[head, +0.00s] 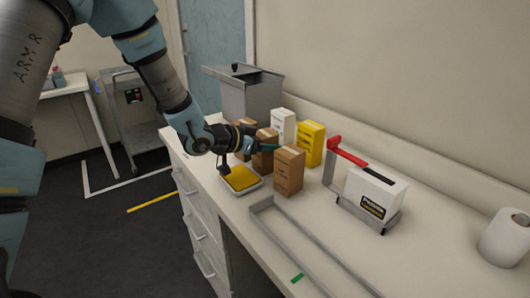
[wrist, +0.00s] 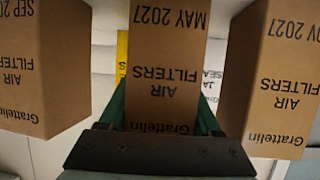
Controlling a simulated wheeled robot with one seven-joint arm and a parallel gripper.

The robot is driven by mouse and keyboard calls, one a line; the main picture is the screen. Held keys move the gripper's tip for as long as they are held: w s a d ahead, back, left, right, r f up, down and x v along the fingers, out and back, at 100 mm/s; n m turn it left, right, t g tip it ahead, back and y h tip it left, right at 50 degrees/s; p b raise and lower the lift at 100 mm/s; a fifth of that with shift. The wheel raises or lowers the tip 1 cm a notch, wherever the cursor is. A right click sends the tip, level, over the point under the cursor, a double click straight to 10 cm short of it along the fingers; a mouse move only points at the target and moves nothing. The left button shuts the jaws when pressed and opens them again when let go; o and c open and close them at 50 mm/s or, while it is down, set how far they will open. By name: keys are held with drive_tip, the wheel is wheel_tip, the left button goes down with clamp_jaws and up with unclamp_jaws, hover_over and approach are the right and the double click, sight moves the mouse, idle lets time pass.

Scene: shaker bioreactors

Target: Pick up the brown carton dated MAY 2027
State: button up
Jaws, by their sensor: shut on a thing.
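The brown carton marked MAY 2027 and AIR FILTERS (wrist: 165,60) fills the middle of the wrist view, its print upside down. My gripper (wrist: 163,105) is shut on it, with one green finger along each side. In the head view this carton (head: 262,162) is the middle of three brown cartons, partly hidden by my gripper (head: 265,147). A brown carton marked SEP (wrist: 40,65) is at the left of the wrist view, and one marked NOV 2027 (wrist: 275,80) at the right. I cannot tell whether the held carton touches the counter.
A white carton (head: 283,126) and a yellow carton (head: 311,146) stand behind the brown ones. A tray with a yellow surface (head: 241,179) lies in front. A red-handled holder with a white box (head: 372,194), a metal frame (head: 300,246) and a paper roll (head: 505,238) are to the right.

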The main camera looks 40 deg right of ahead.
drive_tip(key=c, duration=0.4)
drive_tip(key=shift+r, duration=0.15)
